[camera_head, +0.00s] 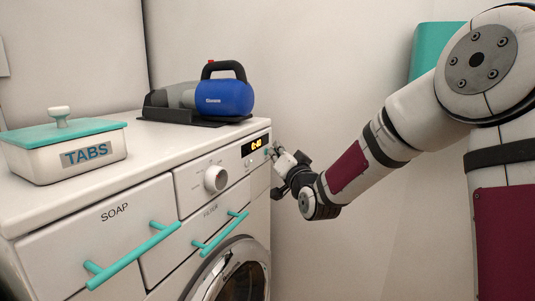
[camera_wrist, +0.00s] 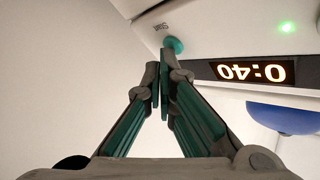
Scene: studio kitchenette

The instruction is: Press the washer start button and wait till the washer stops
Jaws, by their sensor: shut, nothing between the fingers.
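The white washer (camera_head: 150,215) stands at the left with a knob (camera_head: 216,179) on its front panel. Its lit display (camera_head: 256,144) reads 0:40; it shows upside down in the wrist view (camera_wrist: 250,71). The teal start button (camera_wrist: 174,46), labelled "Start", is beside the display, with a green light (camera_wrist: 286,27) lit on the panel. My gripper (camera_head: 275,150) is at the panel's right end. In the wrist view its shut, empty fingertips (camera_wrist: 161,62) are right at the button; I cannot tell whether they touch it.
A lidded "TABS" box (camera_head: 70,155) and a blue handheld vacuum (camera_head: 225,97) on a dark tray stand on the washer top. Teal handles (camera_head: 133,255) stick out from the soap and filter fronts. The round door (camera_head: 240,275) is below. A wall is behind.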

